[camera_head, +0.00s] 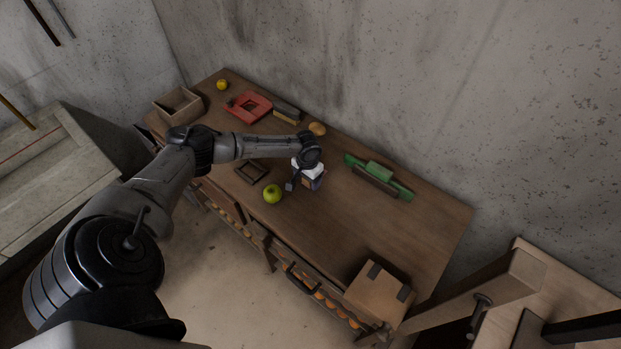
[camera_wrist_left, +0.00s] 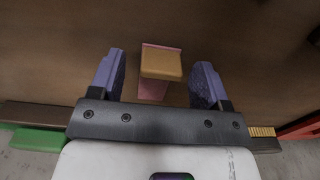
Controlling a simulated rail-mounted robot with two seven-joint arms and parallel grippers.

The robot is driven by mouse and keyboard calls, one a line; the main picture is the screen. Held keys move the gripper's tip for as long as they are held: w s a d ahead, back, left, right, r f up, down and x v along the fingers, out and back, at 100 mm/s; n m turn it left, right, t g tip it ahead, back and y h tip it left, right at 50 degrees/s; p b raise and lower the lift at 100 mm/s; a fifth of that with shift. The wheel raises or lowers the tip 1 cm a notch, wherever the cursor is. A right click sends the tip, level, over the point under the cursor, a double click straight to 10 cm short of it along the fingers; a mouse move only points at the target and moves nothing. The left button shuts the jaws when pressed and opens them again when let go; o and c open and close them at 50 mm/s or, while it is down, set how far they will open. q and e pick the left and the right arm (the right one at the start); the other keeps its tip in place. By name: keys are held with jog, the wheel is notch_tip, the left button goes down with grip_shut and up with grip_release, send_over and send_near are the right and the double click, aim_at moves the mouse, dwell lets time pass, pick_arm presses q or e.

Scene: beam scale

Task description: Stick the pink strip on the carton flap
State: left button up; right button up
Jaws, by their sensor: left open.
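The pink strip (camera_wrist_left: 152,91) shows in the left wrist view, partly covered by a tan block (camera_wrist_left: 161,66). My left gripper (camera_wrist_left: 160,70) is open, with a blue-purple finger on each side of the block and clear gaps to both. I cannot tell how far the fingertips are above the table. In the head view my left gripper (camera_head: 294,185) is low over the middle of the table, and the strip is hidden there. The brown carton (camera_head: 374,296) stands at the table's near right end, with dark patches on top. My right gripper is not in view.
A green apple (camera_head: 272,194) and a small dark tray (camera_head: 251,172) are close to my left gripper. A green object (camera_head: 380,171), a red object (camera_head: 248,107) and an open box (camera_head: 179,105) stand farther back. The wooden table (camera_head: 345,228) is clear between gripper and carton.

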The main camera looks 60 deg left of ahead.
pick_arm(q)
jog(key=shift+f, duration=0.5)
jog(key=shift+c, duration=0.3)
jog(key=c, duration=1.1)
